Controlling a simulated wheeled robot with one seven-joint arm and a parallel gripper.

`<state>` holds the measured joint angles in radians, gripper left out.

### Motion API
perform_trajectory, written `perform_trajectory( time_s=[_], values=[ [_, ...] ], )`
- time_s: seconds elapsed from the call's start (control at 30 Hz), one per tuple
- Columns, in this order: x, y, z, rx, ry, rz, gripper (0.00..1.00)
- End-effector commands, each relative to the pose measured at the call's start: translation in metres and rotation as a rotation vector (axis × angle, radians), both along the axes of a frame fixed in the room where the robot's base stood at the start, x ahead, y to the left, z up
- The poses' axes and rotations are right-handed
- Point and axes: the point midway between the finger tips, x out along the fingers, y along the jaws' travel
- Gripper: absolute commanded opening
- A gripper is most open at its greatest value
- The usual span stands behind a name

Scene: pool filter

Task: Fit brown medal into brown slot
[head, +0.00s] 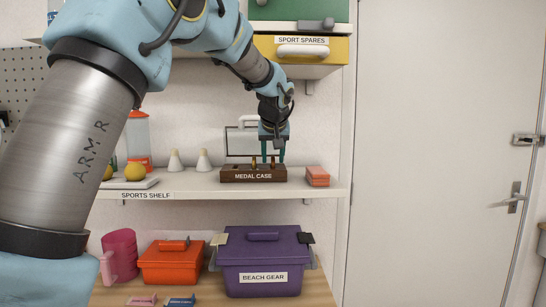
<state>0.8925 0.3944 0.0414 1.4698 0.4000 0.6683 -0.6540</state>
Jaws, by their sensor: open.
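The dark brown medal case (252,178), labelled "MEDAL CASE", sits on the sports shelf. Small upright brownish pieces show at its top, one near the middle (254,163) and one to the right (272,163). They are too small to tell which is the brown medal or where the brown slot is. My gripper (273,157) points down over the right part of the case. Its two teal fingers are open, one on each side of the right piece as seen here. I cannot tell whether they touch it.
A small red-orange box (317,176) stands right of the case. A clear case with a handle (242,138) stands behind. Two white cones (203,160) stand left. A yellow drawer (300,50) hangs above. A purple bin (262,252) and an orange bin (170,264) stand below.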

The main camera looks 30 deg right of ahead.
Motion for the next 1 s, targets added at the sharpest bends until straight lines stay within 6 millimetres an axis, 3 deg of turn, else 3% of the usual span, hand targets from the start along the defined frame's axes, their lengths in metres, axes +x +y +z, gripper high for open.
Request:
perform_trajectory(
  time_s=[0.27, 0.8, 1.0],
  values=[
    [-0.001, 0.000, 0.001, 0.000, 0.000, 0.000, 0.48],
    [-0.027, 0.012, 0.036, -0.001, -0.001, -0.001, 0.48],
    [-0.029, 0.014, 0.038, 0.001, 0.001, 0.001, 0.48]
  ],
)
